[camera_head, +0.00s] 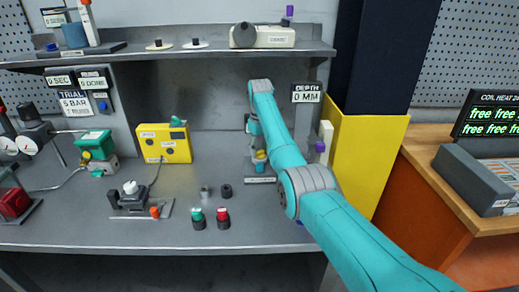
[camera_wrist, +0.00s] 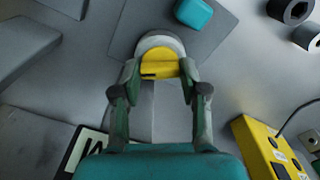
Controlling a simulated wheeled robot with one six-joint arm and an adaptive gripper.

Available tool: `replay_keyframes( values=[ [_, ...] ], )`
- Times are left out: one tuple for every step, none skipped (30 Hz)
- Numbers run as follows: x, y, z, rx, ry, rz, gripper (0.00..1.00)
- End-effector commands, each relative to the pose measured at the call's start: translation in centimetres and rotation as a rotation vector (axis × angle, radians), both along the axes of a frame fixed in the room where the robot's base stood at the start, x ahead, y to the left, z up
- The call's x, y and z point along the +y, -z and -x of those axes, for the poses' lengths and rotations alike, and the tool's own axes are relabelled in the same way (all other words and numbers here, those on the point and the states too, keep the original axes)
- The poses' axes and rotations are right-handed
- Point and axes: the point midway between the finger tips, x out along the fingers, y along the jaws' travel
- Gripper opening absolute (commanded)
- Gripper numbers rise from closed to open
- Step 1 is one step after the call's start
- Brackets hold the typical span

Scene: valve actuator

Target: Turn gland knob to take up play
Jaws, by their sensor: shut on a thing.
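A round yellow knob (camera_wrist: 160,68) with a pale grey rim and a dark mark sits between my fingers in the wrist view; I take it for the gland knob. My gripper (camera_wrist: 160,78) has a finger on each side of it and is shut on it. In the head view my gripper (camera_head: 258,150) points down at the bench's back right, and a little of the yellow knob (camera_head: 260,155) shows under it. The fixture stands on a grey base plate (camera_head: 260,181). The fingers and arm hide much of the fixture.
A sign reading DEPTH 0 MM (camera_head: 306,93) is behind on the right. A yellow panel (camera_head: 367,150) closes the right side, and a shelf (camera_head: 200,52) hangs above. A yellow box (camera_head: 165,144), small dark rings and green and red buttons (camera_head: 222,218) stand to the left.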

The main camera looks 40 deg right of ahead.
Motion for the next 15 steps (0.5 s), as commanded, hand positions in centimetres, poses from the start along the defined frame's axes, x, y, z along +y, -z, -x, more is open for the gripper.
replay_keyframes(
  values=[
    [0.0,0.06,0.02,0.001,0.036,0.0,0.09],
    [0.0,0.06,0.02,0.001,0.063,0.0,0.09],
    [0.0,0.07,0.03,0.001,0.099,0.0,0.09],
    [0.0,0.07,0.03,0.001,0.127,0.0,0.09],
    [0.0,0.07,0.03,0.001,0.156,0.0,0.09],
    [0.0,0.07,0.03,0.001,0.193,0.0,0.09],
    [-0.01,0.07,0.03,0.001,0.222,0.0,0.09],
    [0.0,0.07,0.03,0.001,0.251,0.0,0.09],
    [0.0,0.08,0.03,0.001,0.289,0.0,0.09],
    [0.0,0.08,0.03,0.001,0.318,0.0,0.09],
    [0.0,0.08,0.03,0.001,0.347,0.0,0.09],
    [0.0,0.08,0.03,0.001,0.384,0.0,0.09],
    [0.0,0.08,0.03,0.001,0.413,0.0,0.09],
    [0.0,0.08,0.03,0.001,0.442,0.0,0.09],
    [0.0,0.08,0.03,0.001,0.479,0.0,0.09]
  ],
)
